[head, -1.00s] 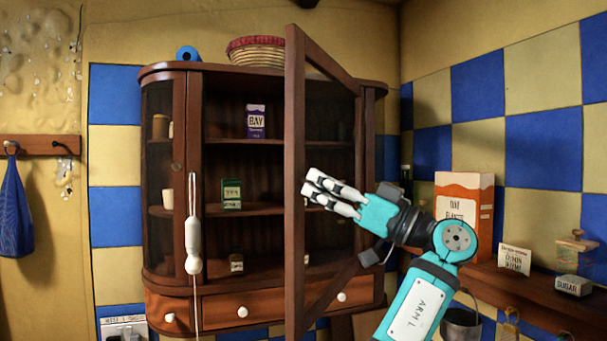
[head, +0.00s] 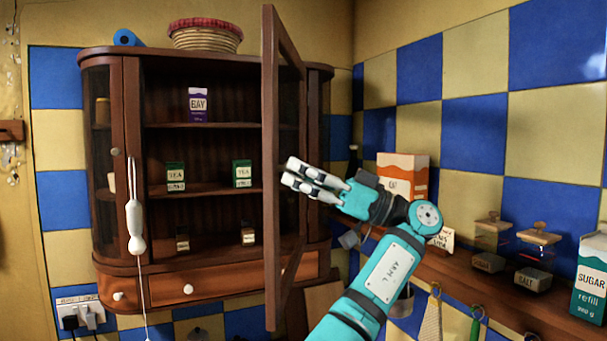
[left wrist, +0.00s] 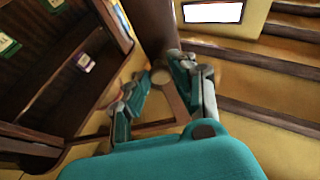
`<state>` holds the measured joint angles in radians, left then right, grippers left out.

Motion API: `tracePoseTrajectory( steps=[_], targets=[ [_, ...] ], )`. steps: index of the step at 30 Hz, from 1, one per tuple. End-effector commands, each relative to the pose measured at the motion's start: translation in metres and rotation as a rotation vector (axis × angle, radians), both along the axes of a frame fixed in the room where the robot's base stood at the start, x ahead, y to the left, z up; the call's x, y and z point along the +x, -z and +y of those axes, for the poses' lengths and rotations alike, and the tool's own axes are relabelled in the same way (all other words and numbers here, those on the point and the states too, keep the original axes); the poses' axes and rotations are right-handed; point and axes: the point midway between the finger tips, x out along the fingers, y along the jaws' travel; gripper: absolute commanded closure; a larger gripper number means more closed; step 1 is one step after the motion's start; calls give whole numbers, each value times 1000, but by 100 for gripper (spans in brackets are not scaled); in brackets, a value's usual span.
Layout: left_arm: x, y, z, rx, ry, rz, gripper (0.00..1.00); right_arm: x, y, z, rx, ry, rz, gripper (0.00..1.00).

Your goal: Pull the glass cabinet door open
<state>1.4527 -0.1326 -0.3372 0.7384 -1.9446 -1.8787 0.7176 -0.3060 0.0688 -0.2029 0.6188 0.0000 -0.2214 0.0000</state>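The glass cabinet door (head: 270,170) stands swung out from the dark wooden cabinet (head: 210,52), seen nearly edge-on in the head view. The shelves behind it are exposed. My left gripper (head: 290,172) is at the right side of the door's tall frame, about mid-height, with its pale fingertips close to the wood. I cannot tell whether they touch it. In the left wrist view, the two fingers of my left gripper (left wrist: 158,78) are spread apart. A pale round part shows between them; I cannot tell whether it is the door knob. My right gripper is not in view.
Tea boxes (head: 243,174) and a purple box (head: 198,105) stand on the shelves. A basket (head: 205,36) sits on top. A white pull cord handle (head: 135,225) hangs in front at left. A counter shelf (head: 470,285) with jars and an orange-white box (head: 403,172) lies right.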

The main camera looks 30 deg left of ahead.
Motion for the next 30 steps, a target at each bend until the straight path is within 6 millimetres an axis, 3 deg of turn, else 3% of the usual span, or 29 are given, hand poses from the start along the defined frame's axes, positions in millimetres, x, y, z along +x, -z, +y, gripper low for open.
tracePoseTrajectory(
  steps=[1, 6, 16, 20, 27, 30],
  targets=[
    [-1, -3, 0, 4, 1, -2, 72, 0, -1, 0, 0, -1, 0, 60],
    [0, -2, 0, 2, 1, -1, 53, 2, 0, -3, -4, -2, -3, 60],
    [0, -7, 0, 1, 1, 0, 53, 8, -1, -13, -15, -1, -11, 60],
    [-1, -26, 0, 1, 1, -3, 53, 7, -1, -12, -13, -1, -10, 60],
    [-1, -78, 0, 2, 0, -2, 53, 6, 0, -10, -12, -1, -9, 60],
    [1, -86, -1, 3, 1, 1, 53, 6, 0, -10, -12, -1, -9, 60]
  ],
)
